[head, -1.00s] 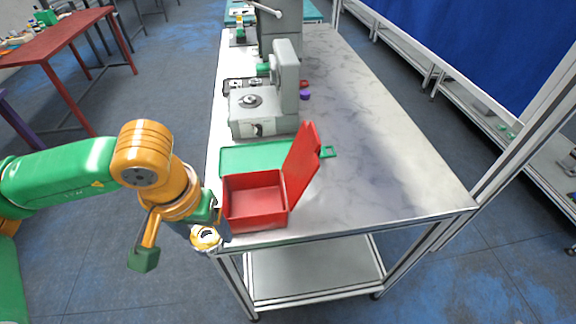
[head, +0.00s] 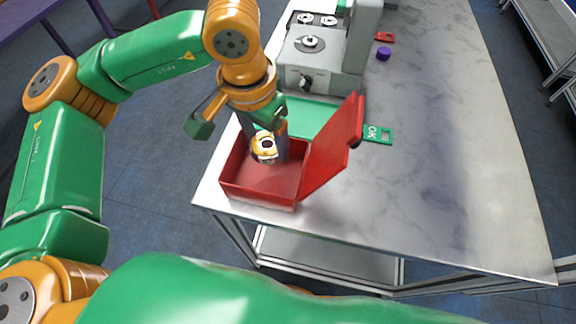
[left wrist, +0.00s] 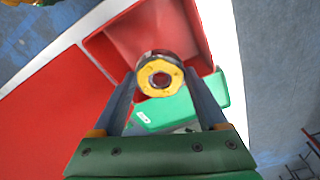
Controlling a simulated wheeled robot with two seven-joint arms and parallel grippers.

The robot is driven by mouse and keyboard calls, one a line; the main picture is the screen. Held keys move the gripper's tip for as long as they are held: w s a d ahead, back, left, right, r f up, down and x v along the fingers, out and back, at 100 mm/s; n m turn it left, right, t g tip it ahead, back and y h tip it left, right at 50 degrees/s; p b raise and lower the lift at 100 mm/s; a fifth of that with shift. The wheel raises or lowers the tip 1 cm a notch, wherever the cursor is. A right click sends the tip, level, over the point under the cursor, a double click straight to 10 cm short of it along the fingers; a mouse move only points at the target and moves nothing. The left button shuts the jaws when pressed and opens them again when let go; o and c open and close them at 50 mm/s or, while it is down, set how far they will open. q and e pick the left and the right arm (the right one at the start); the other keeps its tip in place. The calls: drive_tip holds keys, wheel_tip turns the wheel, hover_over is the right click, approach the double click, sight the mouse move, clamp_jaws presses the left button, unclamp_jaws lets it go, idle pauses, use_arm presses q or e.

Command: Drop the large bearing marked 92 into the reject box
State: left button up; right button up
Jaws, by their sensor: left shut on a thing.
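The bearing (head: 265,147) has a yellow face and a metal rim. My left gripper (head: 266,138) is shut on it and holds it over the open red box (head: 245,188). In the left wrist view the bearing (left wrist: 160,76) sits between the two fingertips, with the red box (left wrist: 125,45) behind it. The bearing's marking is too small to read. The box lid (head: 335,145) stands open, tilted up on the right side. My right gripper is out of view.
A green tray (head: 378,136) marked OK lies on the table behind the box, partly hidden. A grey machine (head: 330,62) stands farther back. A purple piece (head: 384,53) and a red piece (head: 385,37) lie beside it. The right part of the marble-look table (head: 450,180) is clear.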

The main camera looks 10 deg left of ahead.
use_arm(q)
drive_tip(key=shift+w+f, duration=0.2)
drive_tip(key=shift+f, duration=0.3)
drive_tip(key=shift+a+r, duration=0.1)
drive_tip(key=o, duration=1.6)
drive_tip(key=shift+s+r, duration=0.1)
drive_tip(key=shift+s, duration=0.1)
drive_tip(key=r, duration=0.7)
drive_tip(key=shift+s+a+b, duration=0.1)
drive_tip(key=shift+s+b, duration=0.25)
drive_tip(key=shift+s, duration=0.05)
